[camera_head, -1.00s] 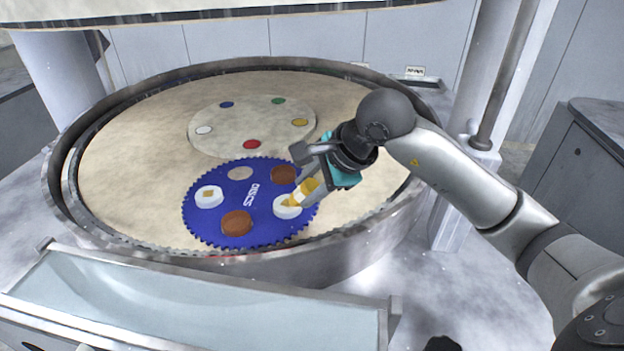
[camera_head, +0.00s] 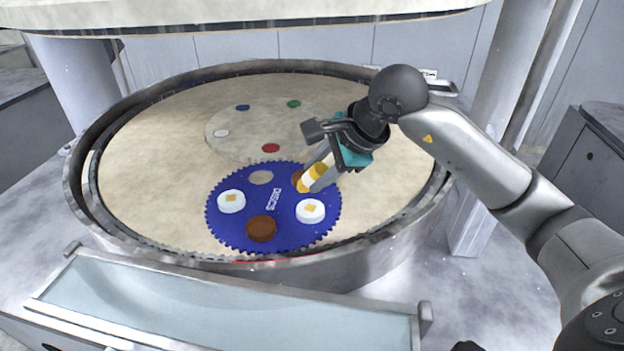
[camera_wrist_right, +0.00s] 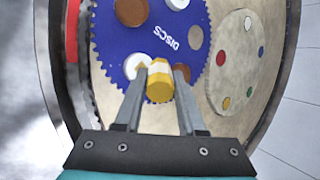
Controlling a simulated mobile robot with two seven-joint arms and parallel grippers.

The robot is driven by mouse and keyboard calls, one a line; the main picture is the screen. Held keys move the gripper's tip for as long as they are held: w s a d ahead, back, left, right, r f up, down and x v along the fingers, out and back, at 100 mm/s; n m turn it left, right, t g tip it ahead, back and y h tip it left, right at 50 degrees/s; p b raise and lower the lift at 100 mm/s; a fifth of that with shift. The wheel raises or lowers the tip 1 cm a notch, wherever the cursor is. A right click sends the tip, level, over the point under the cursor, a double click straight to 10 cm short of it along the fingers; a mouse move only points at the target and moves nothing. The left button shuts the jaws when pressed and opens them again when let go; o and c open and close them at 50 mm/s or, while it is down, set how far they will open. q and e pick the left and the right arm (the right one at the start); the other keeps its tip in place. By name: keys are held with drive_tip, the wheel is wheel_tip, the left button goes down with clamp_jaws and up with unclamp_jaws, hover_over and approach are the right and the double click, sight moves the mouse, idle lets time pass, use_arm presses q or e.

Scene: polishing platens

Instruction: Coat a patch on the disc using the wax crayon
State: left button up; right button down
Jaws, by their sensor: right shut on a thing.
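My right gripper (camera_head: 320,172) is shut on the wax crayon (camera_head: 312,178), a yellow stick with a white band. The crayon is tilted, its lower end near the back right of the blue DISCS carrier (camera_head: 285,238). It also shows between the fingers in the right wrist view (camera_wrist_right: 159,85). A brown disc (camera_head: 261,229) sits at the front; another brown disc (camera_head: 298,177) is partly hidden by the crayon. My left gripper is out of view.
The toothed carrier lies on a large beige platen (camera_head: 150,160) inside a raised metal rim (camera_head: 80,200). Behind it is a paler round plate (camera_head: 225,150) with coloured dots. A trough (camera_head: 220,305) runs along the front. A wide slab (camera_head: 250,28) overhangs the back.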

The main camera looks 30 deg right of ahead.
drive_tip(key=shift+w+r, duration=0.1)
drive_tip(key=shift+r, duration=0.5)
drive_tip(key=shift+r+p, duration=0.6)
drive_tip(key=shift+r, duration=0.15)
drive_tip(key=shift+r+p, duration=0.4)
drive_tip(key=shift+r, duration=0.55)
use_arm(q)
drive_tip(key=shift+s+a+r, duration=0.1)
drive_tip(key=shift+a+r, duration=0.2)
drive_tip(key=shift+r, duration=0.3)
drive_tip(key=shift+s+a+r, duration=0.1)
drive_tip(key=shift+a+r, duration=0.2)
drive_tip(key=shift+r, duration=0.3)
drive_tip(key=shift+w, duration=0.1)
use_arm(e)
drive_tip(key=shift+f, duration=0.1)
